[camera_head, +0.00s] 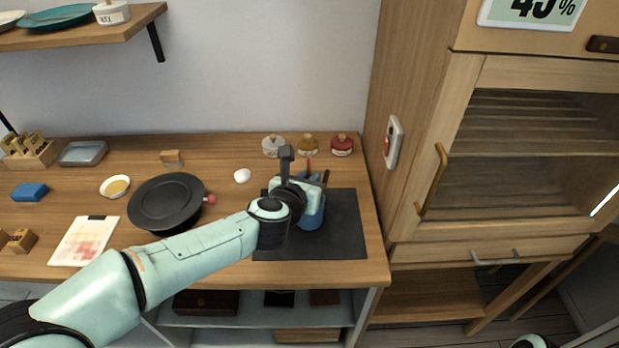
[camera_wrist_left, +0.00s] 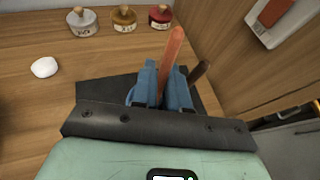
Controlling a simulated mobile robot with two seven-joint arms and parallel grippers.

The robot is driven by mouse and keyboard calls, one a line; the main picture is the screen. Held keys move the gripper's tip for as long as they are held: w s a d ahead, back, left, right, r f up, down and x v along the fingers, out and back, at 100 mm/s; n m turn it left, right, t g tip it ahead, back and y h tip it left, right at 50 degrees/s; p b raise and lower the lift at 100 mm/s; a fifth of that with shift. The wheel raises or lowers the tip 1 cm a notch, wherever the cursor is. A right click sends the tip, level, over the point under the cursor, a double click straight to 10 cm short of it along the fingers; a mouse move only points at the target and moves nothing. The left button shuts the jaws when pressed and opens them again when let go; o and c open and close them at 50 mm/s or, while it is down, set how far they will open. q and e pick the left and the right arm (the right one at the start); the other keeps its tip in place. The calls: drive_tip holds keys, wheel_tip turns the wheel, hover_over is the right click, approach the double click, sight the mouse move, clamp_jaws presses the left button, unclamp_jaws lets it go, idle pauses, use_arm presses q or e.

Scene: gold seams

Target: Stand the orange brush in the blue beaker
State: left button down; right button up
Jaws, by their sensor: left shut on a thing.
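The orange brush (camera_wrist_left: 172,58) is between the two blue fingers of my left gripper (camera_wrist_left: 162,92), which is shut on it. Its handle points up and leans slightly right in the wrist view. In the head view only a small reddish part of the brush (camera_head: 309,163) shows past my left gripper (camera_head: 306,184). The blue beaker (camera_head: 312,217) stands on the dark mat, just below the gripper and partly covered by it. The brush's lower end is hidden, so I cannot tell how far it is inside the beaker. My right gripper is out of view.
A dark-handled stick (camera_wrist_left: 200,71) rises right beside the gripper. The dark mat (camera_head: 345,240) is clear on its right. Several lidded jars (camera_head: 308,146) stand behind. A white egg-shaped thing (camera_head: 242,175) and a black pan (camera_head: 166,202) lie left. A tall wooden cabinet (camera_head: 405,190) borders the right.

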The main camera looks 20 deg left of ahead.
use_arm(q)
drive_tip(key=shift+f, duration=0.1)
drive_tip(key=c, duration=1.1)
unclamp_jaws()
drive_tip(key=shift+o, duration=0.2)
drive_tip(key=p+v, duration=0.3)
drive_tip(key=v, duration=1)
drive_tip(key=shift+s, duration=0.15)
